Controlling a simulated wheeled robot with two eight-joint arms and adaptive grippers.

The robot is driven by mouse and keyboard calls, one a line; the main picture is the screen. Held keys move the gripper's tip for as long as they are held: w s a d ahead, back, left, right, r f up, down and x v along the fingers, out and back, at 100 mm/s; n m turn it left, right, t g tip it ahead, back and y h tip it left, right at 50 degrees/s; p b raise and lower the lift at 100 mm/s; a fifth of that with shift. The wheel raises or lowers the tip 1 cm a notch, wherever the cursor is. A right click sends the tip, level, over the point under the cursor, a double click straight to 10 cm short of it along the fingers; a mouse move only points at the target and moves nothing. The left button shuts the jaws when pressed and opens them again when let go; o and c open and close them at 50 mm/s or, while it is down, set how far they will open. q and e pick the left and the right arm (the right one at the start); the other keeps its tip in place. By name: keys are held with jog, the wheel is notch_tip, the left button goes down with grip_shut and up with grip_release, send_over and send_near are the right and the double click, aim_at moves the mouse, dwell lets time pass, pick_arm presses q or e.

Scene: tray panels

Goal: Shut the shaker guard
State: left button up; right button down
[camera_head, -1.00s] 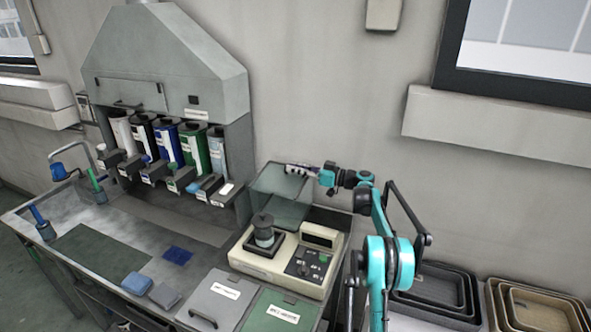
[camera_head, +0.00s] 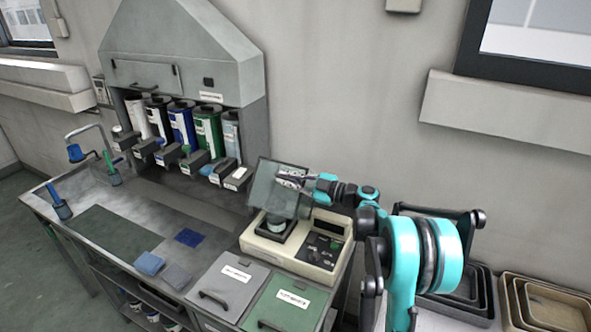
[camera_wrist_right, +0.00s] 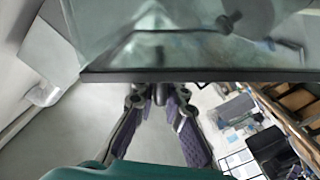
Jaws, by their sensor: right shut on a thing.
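The shaker guard (camera_head: 268,184) is a clear grey panel at the back of the cream shaker (camera_head: 308,262). My left gripper is not in view.
A grey-lidded bin (camera_head: 228,283) and a green-lidded bin (camera_head: 285,302) lie in front of the shaker. A dispenser rack with several bottles (camera_head: 182,125) stands to the left under a hood. Stacked trays (camera_head: 535,298) are at the lower right.

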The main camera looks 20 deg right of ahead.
jog(key=s+a+f+n+b, duration=0.2)
jog(key=s+a+f+b, duration=0.5)
jog(key=f, duration=0.4)
jog(key=shift+s+a, duration=0.8)
jog(key=shift+a, duration=0.4)
jog(key=shift+f, duration=0.1)
jog(key=c, duration=1.6)
grip_release()
